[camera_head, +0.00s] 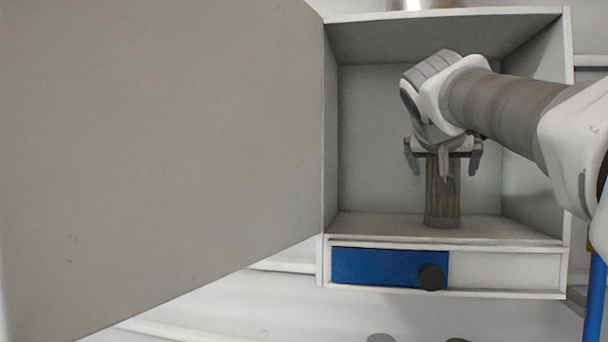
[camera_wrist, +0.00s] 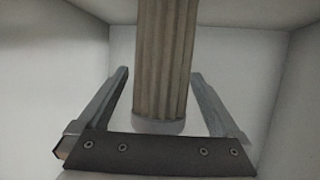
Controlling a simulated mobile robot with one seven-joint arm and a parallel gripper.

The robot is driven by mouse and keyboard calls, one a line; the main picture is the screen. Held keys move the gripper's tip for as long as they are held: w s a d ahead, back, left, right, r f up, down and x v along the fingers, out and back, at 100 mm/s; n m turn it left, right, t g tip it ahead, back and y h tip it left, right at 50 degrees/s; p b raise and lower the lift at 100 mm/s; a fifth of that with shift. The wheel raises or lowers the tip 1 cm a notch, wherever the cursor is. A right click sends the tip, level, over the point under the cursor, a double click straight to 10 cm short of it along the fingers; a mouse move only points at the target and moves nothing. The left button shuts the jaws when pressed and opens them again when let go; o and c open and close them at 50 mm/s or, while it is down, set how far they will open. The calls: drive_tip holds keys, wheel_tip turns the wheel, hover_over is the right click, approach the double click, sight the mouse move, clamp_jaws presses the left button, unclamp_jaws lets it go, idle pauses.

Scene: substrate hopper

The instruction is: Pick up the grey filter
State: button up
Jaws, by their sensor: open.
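The grey filter (camera_head: 442,207) is a ribbed upright column standing on the floor of the open white cabinet, in the head view. It also shows in the wrist view (camera_wrist: 163,60), where its ribbed side and pale end ring are seen between the fingers. My gripper (camera_head: 443,170) is at the upper part of the filter, with its fingers apart on either side. In the wrist view the fingers (camera_wrist: 160,75) are wide open, with a gap between each finger and the filter. Part of the filter's upper end is hidden behind my gripper in the head view.
A large grey door (camera_head: 160,130) stands swung open at the left. The cabinet (camera_head: 375,130) has walls close on both sides and a top above my arm. Below its floor is a blue panel (camera_head: 375,267) with a dark round knob (camera_head: 431,277).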

drive_tip(key=shift+x, duration=0.9)
drive_tip(key=shift+c, duration=0.3)
drive_tip(key=shift+a, duration=0.1)
clamp_jaws()
drive_tip(key=shift+r, duration=0.1)
